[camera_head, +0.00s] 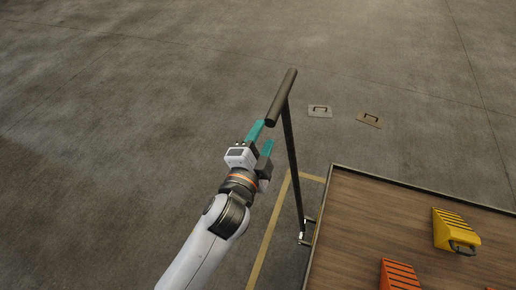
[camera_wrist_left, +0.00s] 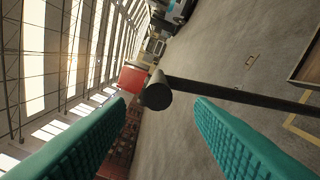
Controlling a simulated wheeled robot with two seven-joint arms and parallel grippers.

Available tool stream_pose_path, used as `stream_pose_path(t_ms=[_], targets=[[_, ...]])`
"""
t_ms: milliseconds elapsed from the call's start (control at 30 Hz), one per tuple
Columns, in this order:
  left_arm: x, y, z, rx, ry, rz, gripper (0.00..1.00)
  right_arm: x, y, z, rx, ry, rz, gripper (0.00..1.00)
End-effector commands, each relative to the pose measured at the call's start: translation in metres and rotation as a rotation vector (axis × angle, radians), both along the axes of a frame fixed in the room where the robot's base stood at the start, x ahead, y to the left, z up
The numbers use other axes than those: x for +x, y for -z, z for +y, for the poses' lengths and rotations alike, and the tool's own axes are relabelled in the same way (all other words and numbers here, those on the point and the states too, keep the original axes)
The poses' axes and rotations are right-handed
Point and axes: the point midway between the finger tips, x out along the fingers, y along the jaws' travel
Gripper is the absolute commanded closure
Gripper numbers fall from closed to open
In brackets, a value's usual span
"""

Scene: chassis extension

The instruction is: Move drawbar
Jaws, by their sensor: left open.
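The drawbar (camera_head: 293,165) is a dark T-shaped bar. Its thick round crossbar handle (camera_head: 282,98) is at the top, and its thin pole runs down to the edge of the wooden cart bed (camera_head: 351,220). My left gripper (camera_head: 264,138) is open just below and left of the handle's near end. In the left wrist view the handle's round end (camera_wrist_left: 157,92) shows between and beyond the two teal fingers, and the pole (camera_wrist_left: 240,96) runs off to the right. The fingers do not touch the handle. My right gripper is not in view.
A yellow slotted block (camera_head: 452,230) and an orange one (camera_head: 398,275) lie on the cart bed at the lower right. Two flat plates (camera_head: 320,111) with handles lie on the floor. A yellow line (camera_head: 270,236) marks the floor beside the cart. The floor left of the drawbar is clear.

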Motion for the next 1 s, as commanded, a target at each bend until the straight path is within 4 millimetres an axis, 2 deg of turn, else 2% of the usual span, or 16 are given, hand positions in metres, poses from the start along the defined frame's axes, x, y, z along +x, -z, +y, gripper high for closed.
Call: stream_pose_path(t_ms=[100,233,800,867,900,967,1000], targets=[[-0.017,0.002,0.006,0.0,0.001,0.0,0.51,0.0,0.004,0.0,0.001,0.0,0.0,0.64],[-0.026,0.001,0.009,-0.001,0.0,0.001,0.51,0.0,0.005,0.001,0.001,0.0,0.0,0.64],[-0.028,0.001,0.01,0.0,0.0,0.003,0.51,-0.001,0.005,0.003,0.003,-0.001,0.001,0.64],[-0.026,0.008,0.01,0.0,-0.001,0.018,0.51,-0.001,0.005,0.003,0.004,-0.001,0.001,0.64],[-0.024,0.018,0.01,0.0,-0.001,0.038,0.51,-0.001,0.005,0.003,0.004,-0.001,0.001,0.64],[-0.02,0.041,0.012,-0.004,-0.005,0.088,0.51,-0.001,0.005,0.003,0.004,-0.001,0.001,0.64],[-0.017,0.063,0.013,-0.008,-0.01,0.133,0.51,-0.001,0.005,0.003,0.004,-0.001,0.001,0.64]])
